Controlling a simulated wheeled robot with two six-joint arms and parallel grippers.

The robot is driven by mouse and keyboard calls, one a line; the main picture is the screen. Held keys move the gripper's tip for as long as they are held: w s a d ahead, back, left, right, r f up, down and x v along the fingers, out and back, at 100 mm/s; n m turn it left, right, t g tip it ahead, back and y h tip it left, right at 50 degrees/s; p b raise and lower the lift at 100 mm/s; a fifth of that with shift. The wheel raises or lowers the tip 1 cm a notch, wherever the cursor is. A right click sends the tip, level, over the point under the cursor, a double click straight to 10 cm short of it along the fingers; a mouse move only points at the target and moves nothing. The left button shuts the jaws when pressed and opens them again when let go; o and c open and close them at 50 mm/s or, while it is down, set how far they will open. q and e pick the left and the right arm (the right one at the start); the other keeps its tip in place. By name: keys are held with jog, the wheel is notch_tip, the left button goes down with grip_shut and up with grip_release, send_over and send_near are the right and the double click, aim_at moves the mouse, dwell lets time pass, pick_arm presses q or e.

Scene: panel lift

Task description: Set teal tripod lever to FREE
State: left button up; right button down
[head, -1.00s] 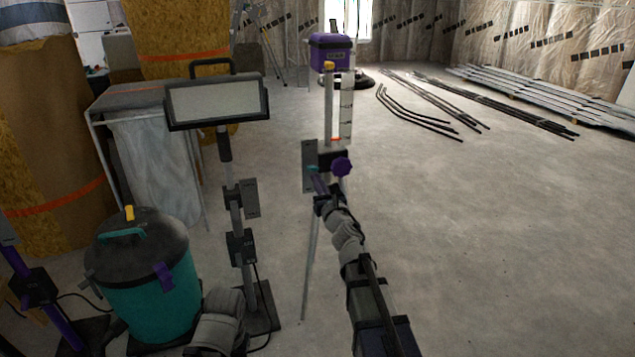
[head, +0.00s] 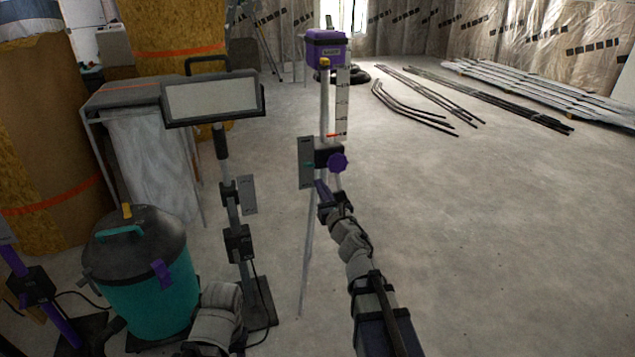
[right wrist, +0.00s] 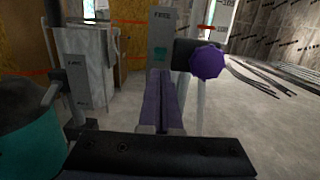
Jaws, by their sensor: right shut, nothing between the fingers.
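The tripod (head: 325,100) stands ahead of me, with a purple box on top. On its post are a black block, a purple knob (head: 338,162) and a grey plate (head: 306,150). In the right wrist view the plate (right wrist: 160,28) has a label at its top that appears to read FREE. The teal lever (right wrist: 160,55) shows below that label, in front of the plate. My right gripper (head: 320,184) is shut and empty, just below the lever; its purple fingers (right wrist: 163,74) hide the plate's lower part. Contact with the lever cannot be told. My left gripper is out of view.
A work light (head: 215,98) on a post with similar plates stands left of the tripod. A teal bucket (head: 150,290) with a black lid is at the lower left. Dark rods (head: 415,110) lie on the floor behind.

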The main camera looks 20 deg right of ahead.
pick_arm(q)
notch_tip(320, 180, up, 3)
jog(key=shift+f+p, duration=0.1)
jog(key=shift+p, duration=0.7)
pick_arm(e)
jog(key=s+r, duration=0.2)
jog(key=shift+s+r, duration=0.35)
jog(key=shift+s, duration=0.05)
jog(key=s+a+f+m+g+h+p, duration=0.25)
jog(key=f+m+g, duration=0.3)
jog(key=m, duration=0.55)
jog(key=s+a+f+m+g+h+p, duration=0.15)
jog(key=s+a+f+m+g, duration=0.35)
jog(key=m, duration=0.6)
jog(key=s+a+f+m+g+y+p, duration=0.1)
jog(key=s+a+f+m+g, duration=0.35)
jog(key=s, duration=0.35)
jog(key=s+a+f+m+g+y+p, duration=0.1)
jog(key=s+a+f+m+g, duration=0.25)
jog(key=s+a+m, duration=0.4)
pick_arm(q)
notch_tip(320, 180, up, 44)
jog(key=p, duration=3.8)
pick_arm(e)
notch_tip(320, 180, up, 38)
jog(key=s+d+n, duration=0.1)
jog(key=s, duration=0.1)
jog(key=shift+d+r+g, duration=0.15)
jog(key=shift+d+g, duration=0.1)
jog(key=shift+g, duration=0.2)
